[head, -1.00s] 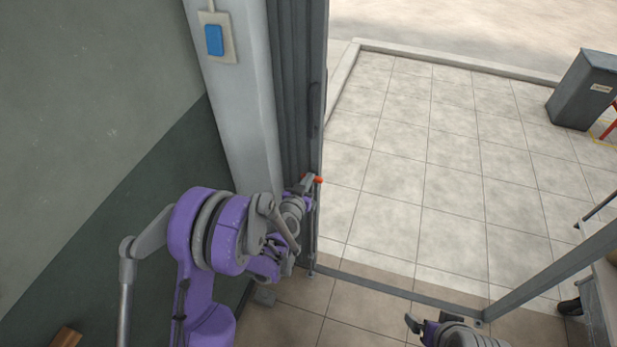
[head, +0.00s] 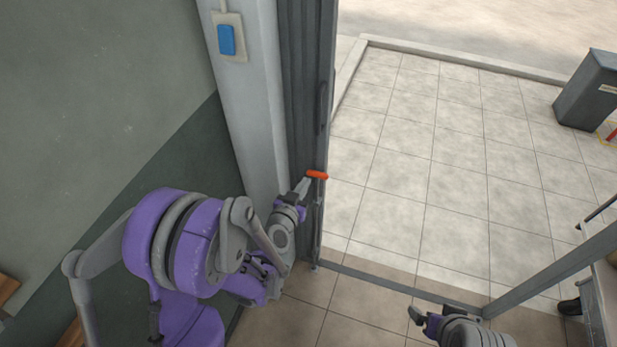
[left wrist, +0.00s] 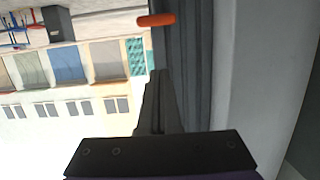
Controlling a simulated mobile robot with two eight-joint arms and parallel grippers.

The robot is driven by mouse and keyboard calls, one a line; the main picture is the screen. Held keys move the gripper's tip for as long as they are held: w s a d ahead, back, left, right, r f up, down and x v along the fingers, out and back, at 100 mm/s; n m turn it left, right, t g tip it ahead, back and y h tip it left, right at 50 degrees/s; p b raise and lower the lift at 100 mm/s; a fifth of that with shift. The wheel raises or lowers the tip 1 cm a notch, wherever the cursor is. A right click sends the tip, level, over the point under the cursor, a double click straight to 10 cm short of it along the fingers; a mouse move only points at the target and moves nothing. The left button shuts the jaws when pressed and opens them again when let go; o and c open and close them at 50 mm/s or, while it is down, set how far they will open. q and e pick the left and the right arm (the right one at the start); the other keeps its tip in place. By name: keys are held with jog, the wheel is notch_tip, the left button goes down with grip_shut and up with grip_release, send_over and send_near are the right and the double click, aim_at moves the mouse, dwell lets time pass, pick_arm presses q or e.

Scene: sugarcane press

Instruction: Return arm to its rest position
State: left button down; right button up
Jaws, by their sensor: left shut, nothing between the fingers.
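My left arm comes in from the left in the head view. Its gripper (head: 303,187) is beside the dark folded door (head: 305,95), just left of an orange handle (head: 317,175) at the door's edge. In the left wrist view the left fingers (left wrist: 160,100) are together with nothing between them. The orange handle (left wrist: 156,20) shows beyond their tips there, with a gap between. My right gripper (head: 424,320) is low in the head view, over the floor near the threshold; its small, dark fingers do not show clearly whether they are apart.
A pale post (head: 250,110) with a blue switch (head: 226,40) stands left of the door. A green-grey wall (head: 100,100) is close to my left arm. The tiled floor outside (head: 450,170) is mostly clear. A grey bin (head: 590,88) stands at the far right.

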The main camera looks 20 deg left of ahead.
pick_arm(q)
jog(key=shift+s, duration=0.25)
jog(key=shift+r, duration=0.1)
dwell(0.3)
jog(key=s+d+r+m+g+h, duration=0.15)
jog(key=s+d+r+g, duration=0.3)
jog(key=s, duration=0.45)
jog(key=s+a+n+g+y, duration=0.2)
jog(key=s+g, duration=0.3)
jog(key=s, duration=1.1)
jog(key=shift+s+a+f+p, duration=0.15)
jog(key=shift+s+a+p, duration=0.2)
jog(key=shift+a, duration=0.35)
jog(key=shift+w, duration=0.2)
